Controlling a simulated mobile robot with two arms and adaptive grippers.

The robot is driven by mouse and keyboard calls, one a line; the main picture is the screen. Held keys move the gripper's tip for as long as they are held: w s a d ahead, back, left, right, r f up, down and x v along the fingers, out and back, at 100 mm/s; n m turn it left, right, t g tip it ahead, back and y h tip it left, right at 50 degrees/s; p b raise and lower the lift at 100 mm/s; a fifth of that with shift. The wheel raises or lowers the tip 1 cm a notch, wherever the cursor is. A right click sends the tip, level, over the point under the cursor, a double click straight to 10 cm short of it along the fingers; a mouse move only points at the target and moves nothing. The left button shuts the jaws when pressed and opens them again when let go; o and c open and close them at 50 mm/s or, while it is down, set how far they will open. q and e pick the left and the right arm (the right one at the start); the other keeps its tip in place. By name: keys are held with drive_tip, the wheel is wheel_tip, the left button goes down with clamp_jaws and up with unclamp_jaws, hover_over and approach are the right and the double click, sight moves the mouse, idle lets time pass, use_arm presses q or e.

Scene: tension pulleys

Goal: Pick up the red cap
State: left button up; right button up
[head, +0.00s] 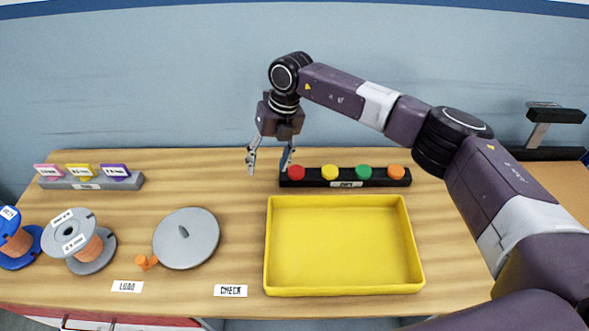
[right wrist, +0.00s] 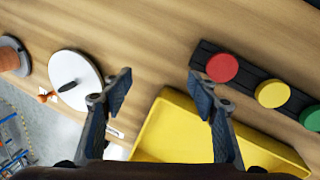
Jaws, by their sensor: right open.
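The red cap (head: 296,173) sits at the left end of a black holder (head: 320,182), beside yellow, green and orange caps. It also shows in the right wrist view (right wrist: 222,67), beyond the right fingertip. My right gripper (head: 269,170) is open and empty, above the table just left of the red cap in the head view. In the right wrist view its two fingers (right wrist: 160,88) are spread apart with nothing between them. My left gripper is in neither view.
A yellow tray (head: 345,289) stands in front of the holder. A grey disc (head: 187,238) with an orange piece (head: 147,262) and wire spools (head: 80,240) are at left. A grey rack with coloured tags (head: 92,183) is at the back left. Bare wood lies between disc and tray.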

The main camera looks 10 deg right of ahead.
sight(296, 171)
drive_tip(key=w+d+h, duration=0.1)
drive_tip(key=d, duration=0.1)
drive_tip(key=d+r+h, duration=0.1)
drive_tip(key=d, duration=0.2)
drive_tip(key=w+d+m, duration=0.1)
drive_tip(key=d, duration=0.2)
drive_tip(key=shift+w+r+h, duration=0.25)
drive_tip(key=shift+w+h, duration=0.1)
drive_tip(key=shift+h, duration=0.05)
drive_tip(key=f, duration=0.2)
drive_tip(key=f+p, duration=0.1)
drive_tip(key=f, duration=0.1)
drive_tip(key=f+p, duration=0.1)
drive_tip(key=f, duration=0.1)
drive_tip(key=shift+s+a, duration=0.15)
drive_tip(key=shift+s, duration=0.2)
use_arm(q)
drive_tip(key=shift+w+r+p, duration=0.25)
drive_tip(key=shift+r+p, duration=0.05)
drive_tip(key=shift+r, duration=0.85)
use_arm(e)
drive_tip(key=shift+f, duration=0.7)
drive_tip(key=c, duration=1)
drive_tip(key=shift+r, duration=0.15)
